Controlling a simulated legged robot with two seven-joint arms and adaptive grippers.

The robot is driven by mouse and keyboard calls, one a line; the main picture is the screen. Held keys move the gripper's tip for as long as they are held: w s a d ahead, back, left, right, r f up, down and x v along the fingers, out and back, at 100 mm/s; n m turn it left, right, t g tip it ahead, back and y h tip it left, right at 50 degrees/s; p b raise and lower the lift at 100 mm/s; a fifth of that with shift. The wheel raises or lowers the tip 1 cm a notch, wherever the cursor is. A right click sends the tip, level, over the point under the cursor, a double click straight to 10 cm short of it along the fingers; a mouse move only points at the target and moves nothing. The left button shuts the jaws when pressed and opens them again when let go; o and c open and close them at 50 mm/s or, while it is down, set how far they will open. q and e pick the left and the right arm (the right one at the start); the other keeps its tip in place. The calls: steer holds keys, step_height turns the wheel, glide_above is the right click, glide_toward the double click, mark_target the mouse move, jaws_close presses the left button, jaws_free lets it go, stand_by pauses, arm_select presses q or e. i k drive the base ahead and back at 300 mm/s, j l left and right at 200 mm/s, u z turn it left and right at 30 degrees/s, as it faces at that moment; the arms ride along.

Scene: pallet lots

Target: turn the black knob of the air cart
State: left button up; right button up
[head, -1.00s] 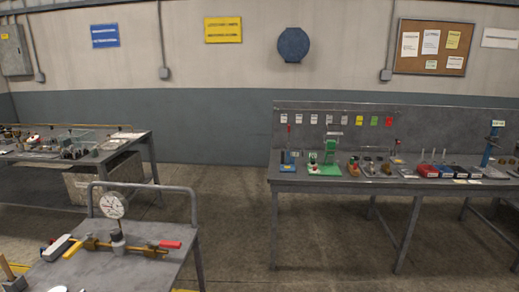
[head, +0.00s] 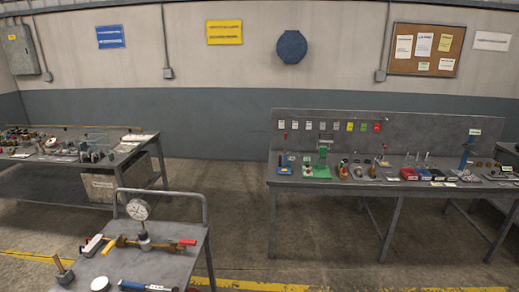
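The air cart (head: 185,262) is a grey metal-topped cart with a tube handle at the lower left of the head view. On it stands a round white pressure gauge (head: 138,209) above a brass pipe fitting (head: 122,241). A red lever (head: 187,242) sits at the right end of the fitting, and a white and dark part lies at its left. I cannot clearly make out a black knob on the cart. Neither of my grippers is in view.
A long grey workbench (head: 400,187) with many small tools and fixtures stands at the right. Another cluttered bench (head: 75,170) stands at the far left, with a box (head: 103,187) below it. Open floor (head: 225,210) lies between them. A yellow line crosses the floor near the cart.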

mark_target(144, 235)
steer(key=i+j+u, duration=0.25)
steer(key=j+u, duration=0.15)
steer(key=i+j+u, duration=0.25)
steer(key=u, duration=0.2)
steer(key=i+j, duration=0.15)
steer(key=j, duration=0.25)
steer(key=u, duration=0.05)
